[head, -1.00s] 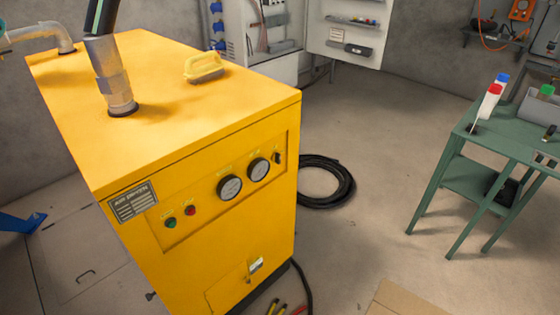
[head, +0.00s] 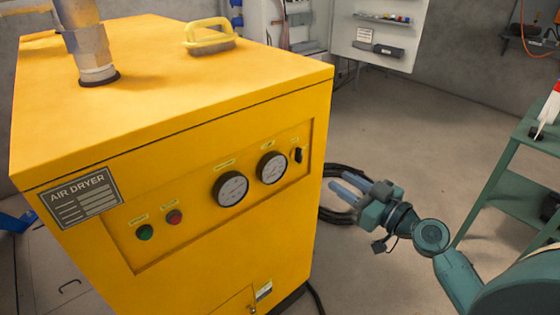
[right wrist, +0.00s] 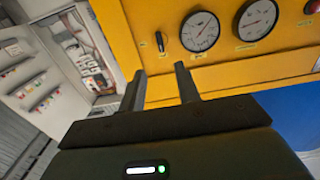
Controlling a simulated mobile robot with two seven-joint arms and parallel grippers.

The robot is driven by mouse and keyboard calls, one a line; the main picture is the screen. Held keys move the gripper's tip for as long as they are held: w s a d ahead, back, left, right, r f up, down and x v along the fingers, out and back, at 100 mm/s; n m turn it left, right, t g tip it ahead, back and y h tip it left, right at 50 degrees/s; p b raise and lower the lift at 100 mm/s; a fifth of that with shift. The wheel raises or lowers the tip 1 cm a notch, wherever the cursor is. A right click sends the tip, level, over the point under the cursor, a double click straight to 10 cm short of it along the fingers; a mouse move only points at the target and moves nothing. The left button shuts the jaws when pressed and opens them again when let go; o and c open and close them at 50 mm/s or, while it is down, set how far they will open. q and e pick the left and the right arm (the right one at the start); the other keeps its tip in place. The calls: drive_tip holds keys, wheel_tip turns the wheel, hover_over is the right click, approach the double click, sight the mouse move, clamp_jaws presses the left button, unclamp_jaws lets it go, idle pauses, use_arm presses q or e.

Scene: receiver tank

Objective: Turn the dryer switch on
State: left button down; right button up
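The yellow air dryer (head: 190,255) fills the left and middle of the head view. Its recessed front panel holds a small black switch (head: 298,155) at the right end, beside two round gauges. In the right wrist view the switch (right wrist: 161,41) shows left of the gauges, above and beyond the fingers. My right gripper (head: 340,188) is right of the panel, apart from the dryer. Its two fingers are spread with nothing between them, also in the right wrist view (right wrist: 159,75). My left gripper is not in view.
A green lamp (head: 144,232) and a red lamp (head: 174,217) sit at the panel's left. A yellow-handled brush (head: 210,36) lies on the dryer's top. A black hose coil (head: 335,213) lies on the floor behind my right gripper. A green table (head: 510,185) stands at the right.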

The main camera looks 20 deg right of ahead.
sight(302, 156)
drive_tip(key=p+x, duration=0.3)
drive_tip(key=x, duration=1)
drive_tip(key=shift+a+r, duration=0.1)
drive_tip(key=shift+c, duration=0.4)
clamp_jaws()
